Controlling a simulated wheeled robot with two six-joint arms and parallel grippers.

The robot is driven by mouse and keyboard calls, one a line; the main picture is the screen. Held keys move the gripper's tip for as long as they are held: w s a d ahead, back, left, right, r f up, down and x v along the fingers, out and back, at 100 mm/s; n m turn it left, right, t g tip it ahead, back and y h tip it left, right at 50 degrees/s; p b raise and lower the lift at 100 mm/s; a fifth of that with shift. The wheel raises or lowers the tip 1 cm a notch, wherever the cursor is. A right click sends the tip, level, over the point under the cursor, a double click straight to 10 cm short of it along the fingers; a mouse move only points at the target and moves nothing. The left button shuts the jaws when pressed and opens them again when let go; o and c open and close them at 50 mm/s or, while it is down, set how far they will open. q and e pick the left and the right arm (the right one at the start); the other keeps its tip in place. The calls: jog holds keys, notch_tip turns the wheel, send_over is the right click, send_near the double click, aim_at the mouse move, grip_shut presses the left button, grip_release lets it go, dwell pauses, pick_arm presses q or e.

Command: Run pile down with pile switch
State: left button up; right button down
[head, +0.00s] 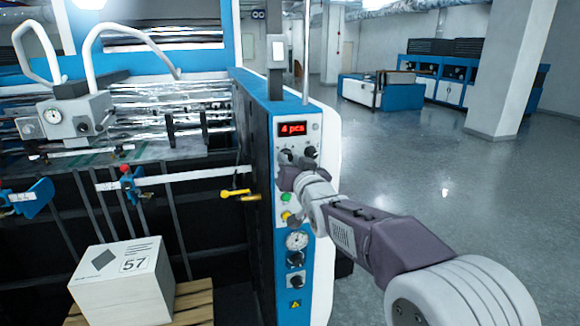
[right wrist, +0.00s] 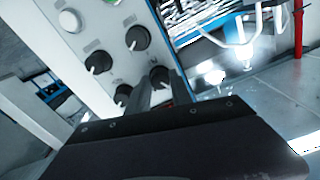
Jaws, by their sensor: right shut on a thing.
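The machine's control panel (head: 304,220) stands upright in the middle of the head view, with a red display (head: 292,129) reading "4 pcs". My right gripper (head: 287,178) is at the panel below the display, its jaws shut on a black knob (right wrist: 160,76) at the panel's edge in the right wrist view. The jaws partly hide this knob, and I cannot read its label. The pile is a white box (head: 122,286) marked 57 on a wooden pallet (head: 193,303) at the lower left. My left gripper is not in view.
Other black knobs (right wrist: 137,38) sit close to the held one. The floor at right is clear.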

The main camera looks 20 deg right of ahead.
jog(key=shift+m+b, duration=1.1)
jog(key=shift+m, duration=1.7)
jog(key=c, duration=1.1)
grip_release()
jog(key=shift+w, duration=0.1)
jog(key=shift+c, duration=0.2)
jog(key=s+b, duration=0.2)
jog(key=s, duration=0.7)
jog(key=shift+d, duration=0.1)
